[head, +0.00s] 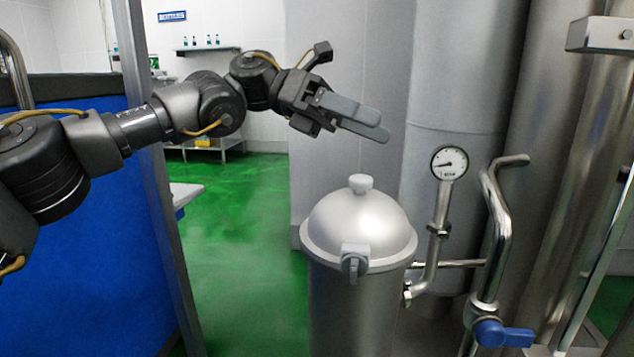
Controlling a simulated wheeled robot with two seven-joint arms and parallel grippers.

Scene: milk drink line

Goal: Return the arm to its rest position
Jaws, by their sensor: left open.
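My left arm (140,125) comes in from the left and reaches across the upper middle of the head view. My left gripper (383,126) is open and empty, its two fingers pointing right and slightly down. It is in the air above the domed lid (358,222) of a steel vessel (358,310), apart from the lid's knob (360,184). My right gripper is not in view.
A pressure gauge (449,163) on a pipe and a bent steel handle pipe (497,220) with a blue valve lever (503,334) stand right of the vessel. Large steel tanks (460,70) rise behind. A metal post (150,160) and blue panel (105,250) are left. Green floor (240,230) lies open between.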

